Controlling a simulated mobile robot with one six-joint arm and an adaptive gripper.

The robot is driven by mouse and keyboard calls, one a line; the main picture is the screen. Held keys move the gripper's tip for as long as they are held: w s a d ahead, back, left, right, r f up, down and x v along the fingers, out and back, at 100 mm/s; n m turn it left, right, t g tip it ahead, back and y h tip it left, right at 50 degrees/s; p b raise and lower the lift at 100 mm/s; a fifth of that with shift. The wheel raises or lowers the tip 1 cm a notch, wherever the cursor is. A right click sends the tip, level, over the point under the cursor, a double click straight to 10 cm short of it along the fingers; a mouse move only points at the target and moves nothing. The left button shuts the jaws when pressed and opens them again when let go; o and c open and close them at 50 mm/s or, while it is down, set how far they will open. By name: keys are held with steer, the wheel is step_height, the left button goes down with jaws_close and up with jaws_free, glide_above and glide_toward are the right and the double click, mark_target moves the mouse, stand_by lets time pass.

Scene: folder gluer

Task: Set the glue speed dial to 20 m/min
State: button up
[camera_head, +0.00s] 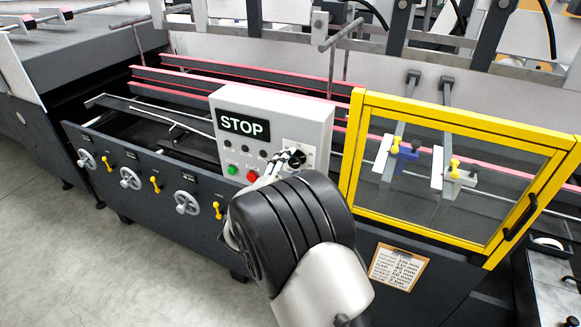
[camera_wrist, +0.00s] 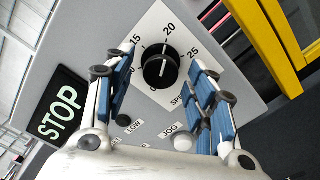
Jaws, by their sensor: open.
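The glue speed dial (camera_wrist: 160,66) is a round black knob on a white scale plate. In the wrist view, 15, 20 and 25 are readable around its upper side. A white line runs almost upright across the knob; I cannot tell surely which end is the pointer. My gripper (camera_wrist: 163,72) is open, with one blue-padded finger left of the knob and one right of it, apart from it as far as I can see. In the head view the dial (camera_head: 296,157) is partly hidden by my gripper (camera_head: 284,162).
The grey control box (camera_head: 270,105) carries a STOP sign (camera_head: 243,125), a green button (camera_head: 232,170) and a red button (camera_head: 253,177). A yellow-framed guard (camera_head: 350,150) stands just right of it. Handwheels (camera_head: 187,202) line the machine front at left. A clipboard (camera_head: 399,267) hangs below the guard.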

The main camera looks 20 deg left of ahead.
steer(key=s, duration=1.2)
steer(key=shift+a, duration=0.45)
